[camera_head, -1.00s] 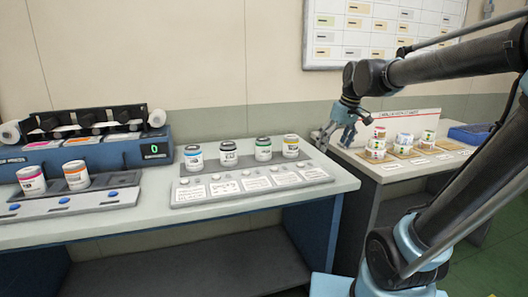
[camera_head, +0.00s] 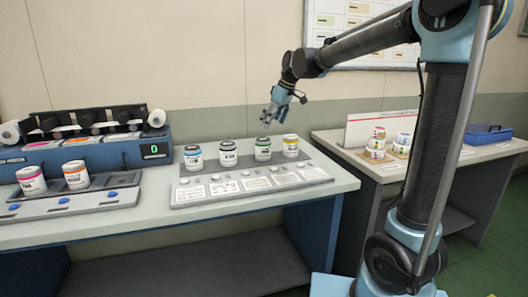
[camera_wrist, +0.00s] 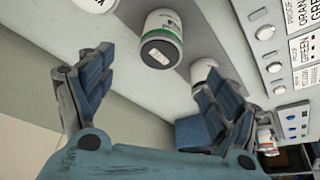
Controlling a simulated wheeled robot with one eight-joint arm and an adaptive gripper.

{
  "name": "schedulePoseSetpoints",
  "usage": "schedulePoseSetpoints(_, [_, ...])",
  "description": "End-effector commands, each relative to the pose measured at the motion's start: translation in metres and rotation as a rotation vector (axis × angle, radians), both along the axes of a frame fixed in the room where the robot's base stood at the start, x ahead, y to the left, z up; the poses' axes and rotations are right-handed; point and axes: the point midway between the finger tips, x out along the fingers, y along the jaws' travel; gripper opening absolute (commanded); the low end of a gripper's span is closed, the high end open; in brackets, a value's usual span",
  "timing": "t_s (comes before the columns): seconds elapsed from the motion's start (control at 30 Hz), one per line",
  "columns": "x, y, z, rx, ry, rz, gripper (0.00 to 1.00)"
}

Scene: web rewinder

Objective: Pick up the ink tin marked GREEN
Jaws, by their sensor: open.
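The ink tin with the green band (camera_head: 263,149) stands upright on the grey rack (camera_head: 190,196), third from the left in a row of white tins. My gripper (camera_head: 270,116) is open and empty above the row, above and slightly right of the green-banded tin, clear of it. In the wrist view the green-banded tin (camera_wrist: 161,40) shows beyond the gap between my open fingers (camera_wrist: 155,75). Its marking is too small to read.
Blue-banded (camera_head: 193,158) and black-banded (camera_head: 228,154) tins stand left of it, and a yellow-banded tin (camera_head: 290,146) close on its right. A machine with a green "0" display (camera_head: 154,150) is at left. A second table with stacked tins (camera_head: 376,146) and a blue tray (camera_head: 488,134) is at right.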

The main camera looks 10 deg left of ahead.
Motion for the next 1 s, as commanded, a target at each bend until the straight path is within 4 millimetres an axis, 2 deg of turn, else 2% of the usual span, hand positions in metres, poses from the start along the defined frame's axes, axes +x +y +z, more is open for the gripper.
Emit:
schedulePoseSetpoints(0.4, [0.010, 0.025, -0.066, 0.000, 0.000, 0.000, 0.82])
schedulePoseSetpoints(0.73, [0.012, 0.033, -0.088, 0.000, -0.001, -0.001, 0.82])
schedulePoseSetpoints(1.0, [0.016, 0.043, -0.121, 0.000, -0.001, 0.000, 0.82])
